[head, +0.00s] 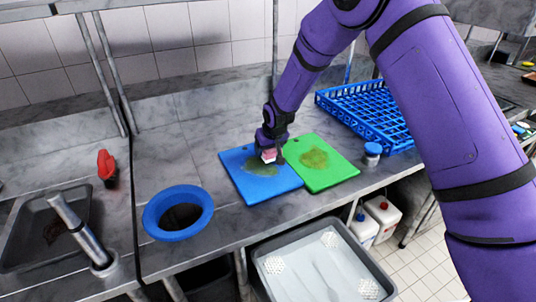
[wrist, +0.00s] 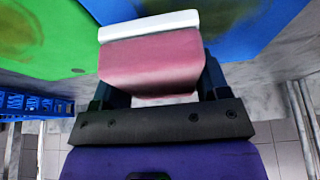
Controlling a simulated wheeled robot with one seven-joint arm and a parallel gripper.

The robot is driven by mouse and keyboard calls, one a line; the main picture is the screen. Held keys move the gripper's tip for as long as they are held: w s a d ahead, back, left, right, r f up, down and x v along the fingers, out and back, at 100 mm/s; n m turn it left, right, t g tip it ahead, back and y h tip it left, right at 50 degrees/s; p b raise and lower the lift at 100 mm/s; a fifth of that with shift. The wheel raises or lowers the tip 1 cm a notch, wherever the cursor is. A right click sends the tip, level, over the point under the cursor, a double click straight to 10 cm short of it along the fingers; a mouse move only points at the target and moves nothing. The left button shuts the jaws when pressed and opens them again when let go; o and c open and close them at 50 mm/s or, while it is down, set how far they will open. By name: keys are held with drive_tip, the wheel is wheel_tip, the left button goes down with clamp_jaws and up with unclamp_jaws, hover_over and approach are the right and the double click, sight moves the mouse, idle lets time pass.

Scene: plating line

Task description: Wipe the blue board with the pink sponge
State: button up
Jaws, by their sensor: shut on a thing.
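The blue board (head: 259,188) lies flat on the steel counter, with a greenish-brown smear (head: 262,168) on its upper part. My gripper (head: 269,152) is over this smear, shut on the pink sponge (head: 268,155). In the wrist view the pink sponge (wrist: 150,67) has a white layer (wrist: 150,25) on its far side, turned to the board. The blue board (wrist: 225,15) also shows behind it there. The sponge is at or very close to the board; I cannot tell if they touch. My arm hides little of the board.
A green board (head: 335,174) with a brown smear lies against the blue one's right side. A blue-lidded jar (head: 372,153) and a blue rack (head: 399,127) stand further right. A blue ring (head: 152,222) surrounds a counter opening at left.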

drive_tip(key=shift+w+d+r, duration=0.1)
drive_tip(key=shift+r, duration=2.5)
